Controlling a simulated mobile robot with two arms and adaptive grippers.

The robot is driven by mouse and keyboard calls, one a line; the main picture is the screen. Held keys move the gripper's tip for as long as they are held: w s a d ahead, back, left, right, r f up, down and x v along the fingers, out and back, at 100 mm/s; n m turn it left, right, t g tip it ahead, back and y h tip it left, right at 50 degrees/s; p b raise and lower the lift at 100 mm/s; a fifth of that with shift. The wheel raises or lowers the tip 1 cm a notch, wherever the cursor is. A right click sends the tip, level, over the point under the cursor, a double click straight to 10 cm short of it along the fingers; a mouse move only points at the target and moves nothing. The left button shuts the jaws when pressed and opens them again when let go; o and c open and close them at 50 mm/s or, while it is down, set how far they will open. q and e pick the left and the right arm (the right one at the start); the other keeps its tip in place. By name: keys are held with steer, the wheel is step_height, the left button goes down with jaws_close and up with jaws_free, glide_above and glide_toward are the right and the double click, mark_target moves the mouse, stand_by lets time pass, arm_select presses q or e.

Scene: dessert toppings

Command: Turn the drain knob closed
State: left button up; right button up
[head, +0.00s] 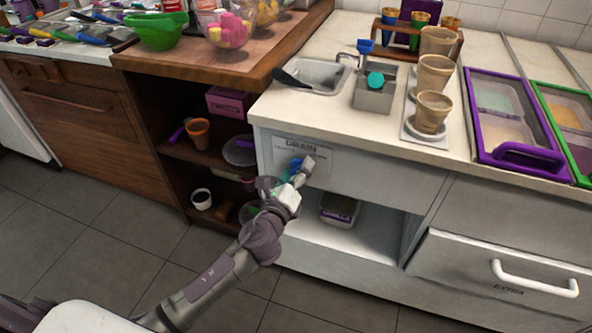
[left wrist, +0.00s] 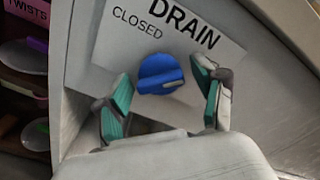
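A round blue drain knob (left wrist: 161,74) sits on a white label plate (left wrist: 175,25) that reads "DRAIN" and "CLOSED", on the front of the white counter. In the head view the plate (head: 303,155) shows, with the knob (head: 296,165) partly covered by my gripper. My left gripper (head: 300,172) is at the plate. In the left wrist view its teal-padded fingers (left wrist: 164,100) are spread, one on each side of the knob, with visible gaps. The lower part of the plate is hidden by the gripper. My right gripper is not in view.
A wooden shelf unit with a terracotta pot (head: 199,133) and a pink box (head: 229,103) stands left of the counter. Below the plate, an open shelf holds a bin (head: 339,210). A drawer with a white handle (head: 535,281) is at the right.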

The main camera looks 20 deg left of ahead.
arm_select(q)
steer(key=c, duration=0.9)
steer(key=shift+c, duration=0.2)
